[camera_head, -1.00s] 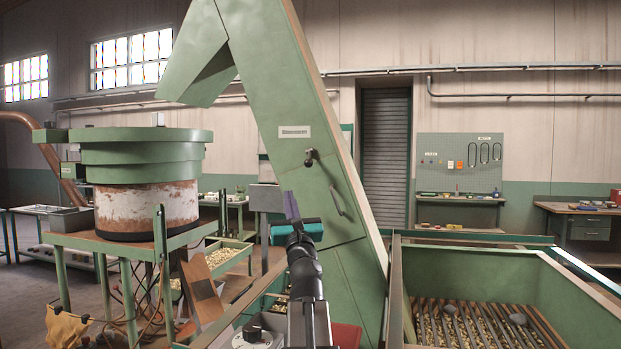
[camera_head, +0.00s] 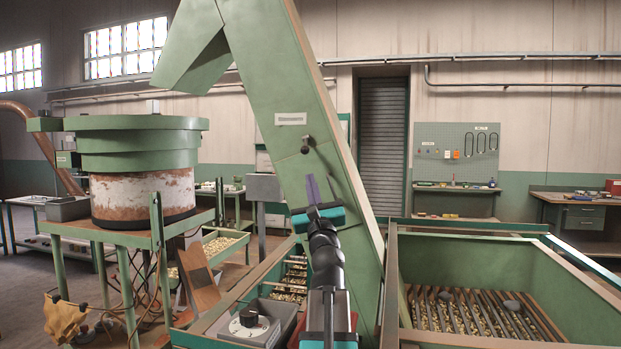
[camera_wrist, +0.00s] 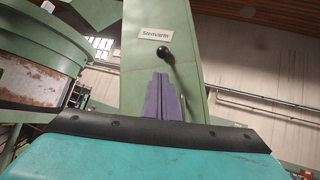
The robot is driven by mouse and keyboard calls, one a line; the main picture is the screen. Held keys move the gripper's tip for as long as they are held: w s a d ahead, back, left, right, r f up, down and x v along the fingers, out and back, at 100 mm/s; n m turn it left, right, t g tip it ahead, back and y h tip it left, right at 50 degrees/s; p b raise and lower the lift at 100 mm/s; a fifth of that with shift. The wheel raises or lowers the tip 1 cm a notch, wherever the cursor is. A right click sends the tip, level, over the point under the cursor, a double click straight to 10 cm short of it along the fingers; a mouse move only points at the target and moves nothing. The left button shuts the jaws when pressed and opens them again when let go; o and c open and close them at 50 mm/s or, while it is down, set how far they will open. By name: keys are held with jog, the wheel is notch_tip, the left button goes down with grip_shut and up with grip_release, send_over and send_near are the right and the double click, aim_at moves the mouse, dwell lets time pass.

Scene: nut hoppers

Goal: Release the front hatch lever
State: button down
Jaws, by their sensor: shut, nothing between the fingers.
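The lever (camera_head: 305,145) is a short dark handle with a round black knob on the front face of the sloping green housing (camera_head: 272,85), below a white label. In the wrist view the lever (camera_wrist: 167,55) stands out just above my fingertips, its black knob end uppermost. My gripper (camera_head: 312,180) has purple fingers, pressed together and empty. They point up towards the housing, below the lever in the head view. In the wrist view my gripper (camera_wrist: 163,80) shows just under the lever, and a gap seems to remain. The lower part of the housing is partly hidden by my arm.
A green hopper (camera_head: 575,290) with a slatted grate over nuts stands at the right. A round green bowl feeder (camera_head: 140,150) on a stand is at the left.

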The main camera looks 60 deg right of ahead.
aim_at(306, 145)
jog(key=shift+p+x, duration=1.55)
jog(key=shift+x, duration=3.25)
